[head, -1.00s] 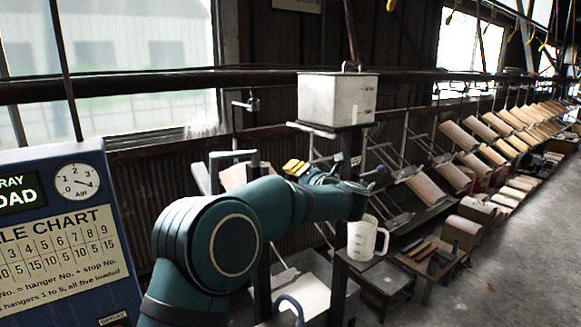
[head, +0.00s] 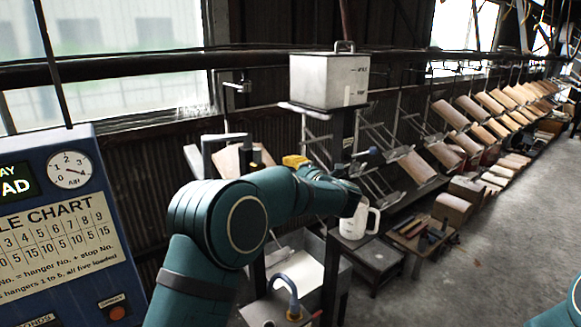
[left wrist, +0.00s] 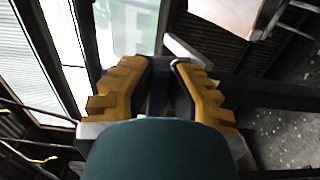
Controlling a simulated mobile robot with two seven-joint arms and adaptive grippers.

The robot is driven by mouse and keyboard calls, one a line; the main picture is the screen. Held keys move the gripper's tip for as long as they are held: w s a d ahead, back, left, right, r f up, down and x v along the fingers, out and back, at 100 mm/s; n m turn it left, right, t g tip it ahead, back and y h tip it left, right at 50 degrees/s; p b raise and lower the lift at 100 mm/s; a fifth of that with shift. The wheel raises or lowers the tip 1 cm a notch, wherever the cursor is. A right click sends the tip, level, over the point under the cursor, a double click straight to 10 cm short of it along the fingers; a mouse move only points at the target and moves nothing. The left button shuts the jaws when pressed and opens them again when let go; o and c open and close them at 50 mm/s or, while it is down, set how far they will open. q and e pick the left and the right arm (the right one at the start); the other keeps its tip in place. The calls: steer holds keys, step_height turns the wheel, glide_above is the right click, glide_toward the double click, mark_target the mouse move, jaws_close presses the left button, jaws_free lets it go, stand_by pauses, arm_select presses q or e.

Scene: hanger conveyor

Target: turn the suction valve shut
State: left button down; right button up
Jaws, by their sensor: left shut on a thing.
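My left gripper (head: 295,160) shows only as yellow finger pads behind my forearm, below and left of the metal tank. In the left wrist view, its two yellow-padded fingers (left wrist: 158,88) flank a dark piece, and the gripper is shut on it. I take this piece for the suction valve's handle, but its shape is mostly hidden. A pale grey bar (left wrist: 186,50) lies just beyond the fingertips. In the head view a grey bent bar (head: 225,137) stands left of the gripper. The valve's angle cannot be read. My right gripper is out of view.
A metal tank (head: 328,80) stands on a shelf above my forearm. A white jug (head: 359,219) stands on a bench to the right. A blue hose (head: 289,287) curves up below my arm. A blue chart panel (head: 55,230) is at left.

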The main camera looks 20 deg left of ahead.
arm_select(q)
steer(key=shift+a, duration=0.1)
steer(key=c, duration=0.9)
jaws_free()
steer(key=shift+f, duration=0.1)
steer(key=v, duration=1.2)
